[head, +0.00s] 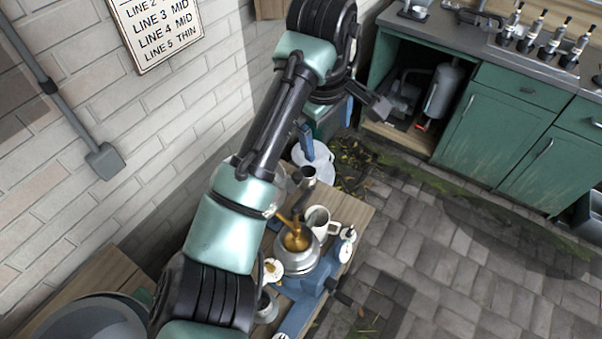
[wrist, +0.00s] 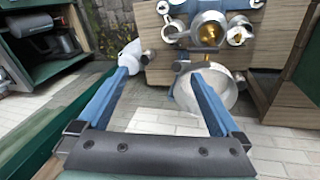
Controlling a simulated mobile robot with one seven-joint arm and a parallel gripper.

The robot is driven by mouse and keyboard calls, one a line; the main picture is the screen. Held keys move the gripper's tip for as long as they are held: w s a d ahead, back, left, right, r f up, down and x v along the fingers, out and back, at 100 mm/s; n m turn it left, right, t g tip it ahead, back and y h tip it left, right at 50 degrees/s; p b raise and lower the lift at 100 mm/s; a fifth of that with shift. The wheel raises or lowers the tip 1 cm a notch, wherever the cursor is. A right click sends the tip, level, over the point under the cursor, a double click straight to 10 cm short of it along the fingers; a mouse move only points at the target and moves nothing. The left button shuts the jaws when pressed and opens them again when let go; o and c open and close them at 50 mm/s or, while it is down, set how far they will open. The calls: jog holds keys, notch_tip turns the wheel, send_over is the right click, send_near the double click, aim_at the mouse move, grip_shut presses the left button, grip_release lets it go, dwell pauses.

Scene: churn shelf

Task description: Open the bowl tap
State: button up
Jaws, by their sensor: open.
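My gripper (head: 326,124) is open, past the far end of the small wooden table in the head view. Its two blue fingers also show in the wrist view (wrist: 164,75), spread with nothing held between them. A large pale bowl (wrist: 212,92) sits beyond and partly behind the right finger in the wrist view. A pale rounded vessel (head: 316,163) shows below one finger in the head view. I cannot clearly make out the bowl tap. A blue-framed device with a brass-coloured centre (wrist: 210,33) stands beyond the bowl, and its metal pot (head: 297,258) shows in the head view.
A white mug (head: 320,222) and small dial-like items crowd the wooden table (head: 354,218). A small white object (wrist: 130,56) appears at the left fingertip. Green cabinets (head: 495,130) stand right, one bay open. A brick wall (head: 130,150) is left. Paved floor lies clear at lower right.

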aim_at(302, 199)
jog(key=s+a+f+n+g+y, duration=0.1)
jog(key=s+a+f+n+g, duration=0.1)
jog(key=s+a+g, duration=0.15)
jog(key=shift+t, duration=0.35)
jog(key=f, duration=1.2)
jog(key=shift+w+a+f, duration=0.1)
jog(key=shift+a+f, duration=0.15)
jog(key=shift+a, duration=0.15)
jog(key=shift+c, duration=0.3)
jog(key=c, duration=1.1)
jog(key=shift+c, duration=0.2)
